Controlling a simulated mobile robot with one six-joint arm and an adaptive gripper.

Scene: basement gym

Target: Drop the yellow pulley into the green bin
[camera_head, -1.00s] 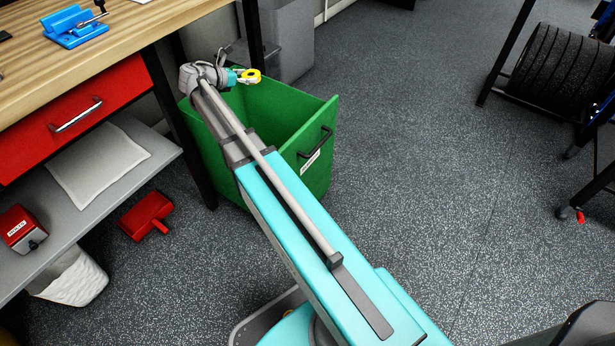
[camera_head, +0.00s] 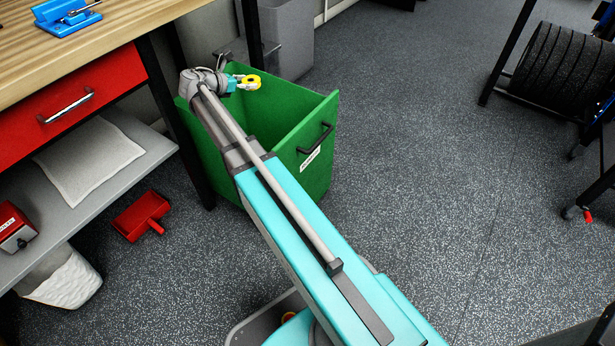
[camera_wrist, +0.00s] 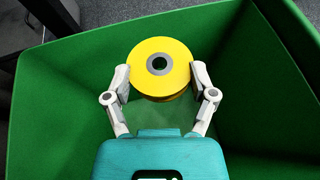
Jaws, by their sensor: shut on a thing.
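The yellow pulley (camera_wrist: 143,64) is a round yellow disc with a grey hub around a dark hole. My gripper (camera_wrist: 160,80) is shut on it, one finger on each side. In the wrist view the green bin (camera_wrist: 50,95) surrounds them, its walls on the left, right and far side. In the head view the pulley (camera_head: 253,82) shows small at the end of my arm, over the opening of the green bin (camera_head: 316,165). My gripper (camera_head: 247,83) reaches over the bin from its left side. I cannot tell the pulley's exact height against the rim.
A wooden workbench (camera_head: 130,15) with a red drawer (camera_head: 75,105) and a grey shelf (camera_head: 130,167) stands left of the bin. A grey bin (camera_head: 287,45) is behind. A red dustpan (camera_head: 140,215) lies on the floor.

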